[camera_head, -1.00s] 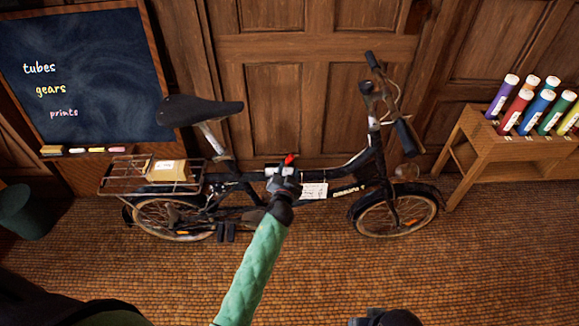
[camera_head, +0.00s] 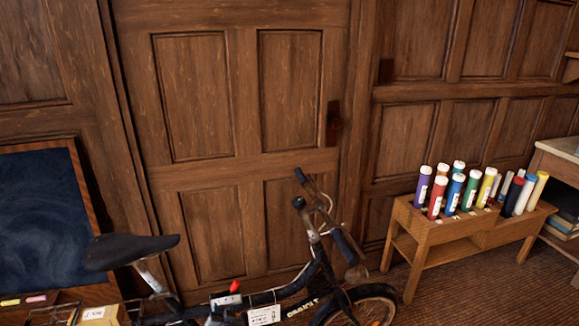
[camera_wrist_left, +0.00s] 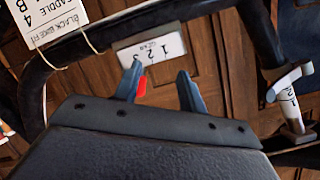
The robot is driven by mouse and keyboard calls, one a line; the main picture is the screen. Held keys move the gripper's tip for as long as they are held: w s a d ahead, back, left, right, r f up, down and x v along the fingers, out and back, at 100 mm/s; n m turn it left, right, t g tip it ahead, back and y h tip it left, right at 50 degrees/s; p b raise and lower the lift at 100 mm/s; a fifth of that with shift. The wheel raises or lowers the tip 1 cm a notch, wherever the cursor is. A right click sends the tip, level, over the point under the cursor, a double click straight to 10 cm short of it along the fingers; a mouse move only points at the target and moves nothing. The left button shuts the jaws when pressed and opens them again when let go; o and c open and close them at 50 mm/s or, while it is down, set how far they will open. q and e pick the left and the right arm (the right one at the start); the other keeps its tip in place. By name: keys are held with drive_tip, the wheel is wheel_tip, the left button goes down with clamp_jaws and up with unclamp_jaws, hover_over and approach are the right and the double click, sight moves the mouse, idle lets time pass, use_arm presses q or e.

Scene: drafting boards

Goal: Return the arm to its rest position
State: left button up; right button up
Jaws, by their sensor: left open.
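My left gripper (camera_wrist_left: 160,70) is open and empty in the left wrist view, its two blue-grey fingers apart. A small red part (camera_wrist_left: 142,87) shows between them, close to the left finger; I cannot tell whether they touch. A white plate marked 1 2 3 and GEAR (camera_wrist_left: 152,50) lies beyond the fingertips. In the head view the red part (camera_head: 235,287) stands on the frame of the black bicycle (camera_head: 318,276), near the bottom edge. The left arm is mostly below this view, and the gripper cannot be made out clearly there. My right gripper is not in view.
Bicycle tubes pass close around the left gripper, and a paper tag (camera_wrist_left: 55,20) hangs by string. A wooden rack (camera_head: 440,232) with several coloured tubes stands at right. A wooden door (camera_head: 240,130) is behind the bicycle; a chalkboard (camera_head: 40,215) is at left.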

use_arm(q)
drive_tip(key=s+d+r+g+h, duration=0.2)
drive_tip(key=s+d+r+g, duration=0.1)
drive_tip(key=s, duration=0.7)
drive_tip(key=s+d+r+g+h, duration=0.2)
drive_tip(key=s+g, duration=0.1)
drive_tip(key=s, duration=0.7)
drive_tip(key=s+d+r+g+h, duration=0.2)
drive_tip(key=s+d+r+g, duration=0.1)
drive_tip(key=s, duration=0.7)
drive_tip(key=s+f+g+p, duration=0.1)
drive_tip(key=s+f, duration=0.3)
drive_tip(key=s, duration=0.7)
drive_tip(key=shift+s+f+g, duration=0.2)
drive_tip(key=shift+s+g, duration=0.1)
drive_tip(key=shift+g, duration=0.2)
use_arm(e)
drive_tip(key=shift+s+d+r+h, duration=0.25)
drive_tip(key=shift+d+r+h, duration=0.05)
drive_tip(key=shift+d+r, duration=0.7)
use_arm(q)
drive_tip(key=shift+d, duration=0.1)
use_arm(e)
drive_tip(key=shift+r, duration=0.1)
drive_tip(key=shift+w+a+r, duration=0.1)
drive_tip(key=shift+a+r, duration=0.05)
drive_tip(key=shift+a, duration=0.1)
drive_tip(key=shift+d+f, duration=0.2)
